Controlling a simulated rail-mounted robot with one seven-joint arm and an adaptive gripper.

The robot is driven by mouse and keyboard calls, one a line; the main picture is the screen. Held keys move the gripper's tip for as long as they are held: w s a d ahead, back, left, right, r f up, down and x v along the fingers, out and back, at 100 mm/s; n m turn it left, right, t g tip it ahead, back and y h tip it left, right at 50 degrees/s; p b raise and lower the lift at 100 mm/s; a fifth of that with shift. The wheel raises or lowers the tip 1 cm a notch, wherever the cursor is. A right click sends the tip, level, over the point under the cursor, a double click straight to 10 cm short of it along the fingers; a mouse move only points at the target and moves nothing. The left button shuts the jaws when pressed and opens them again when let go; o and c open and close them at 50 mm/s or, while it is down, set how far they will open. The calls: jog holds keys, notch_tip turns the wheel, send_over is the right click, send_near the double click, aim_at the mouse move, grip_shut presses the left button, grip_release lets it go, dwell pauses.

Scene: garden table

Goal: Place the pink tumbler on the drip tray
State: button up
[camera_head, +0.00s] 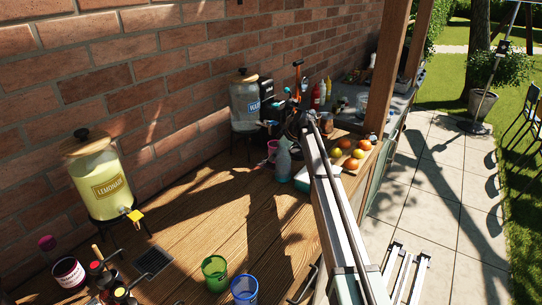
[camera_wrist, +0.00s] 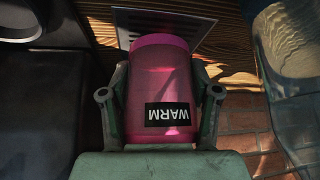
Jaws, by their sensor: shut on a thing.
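The pink tumbler (camera_wrist: 160,75) fills the middle of the wrist view, with a black WARM label that reads upside down. My gripper (camera_wrist: 159,94) is shut on it, one finger on each side. A slotted metal plate, which looks like a drip tray (camera_wrist: 205,22), lies just beyond the tumbler and is partly hidden by it. I cannot tell whether the tumbler touches it. In the head view a bit of pink (camera_head: 272,147), likely the tumbler, shows beside a pale bottle (camera_head: 283,162). My arm hides most of my gripper there. Another dark drip tray (camera_head: 153,262) lies near the lemonade dispenser (camera_head: 102,180).
A water dispenser (camera_head: 245,100) stands by the brick wall close to my gripper. A green cup (camera_head: 215,272), a blue cup (camera_head: 244,290) and a dark red jar (camera_head: 68,273) stand at the front. Fruit (camera_head: 350,160) lies right of my arm. The middle tabletop is clear.

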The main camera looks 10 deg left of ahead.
jog(key=shift+w+a+f+p, duration=0.25)
jog(key=shift+a+f+p, duration=0.2)
jog(key=shift+a+f, duration=0.35)
jog(key=shift+a, duration=0.2)
jog(key=shift+f, duration=0.1)
jog(key=shift+f, duration=0.15)
jog(key=o, duration=1.3)
jog(key=shift+d+r, duration=0.1)
jog(key=shift+r, duration=0.2)
jog(key=b+v, duration=0.3)
jog(key=v, duration=0.8)
jog(key=shift+d+r, duration=0.2)
jog(key=shift+r, duration=0.1)
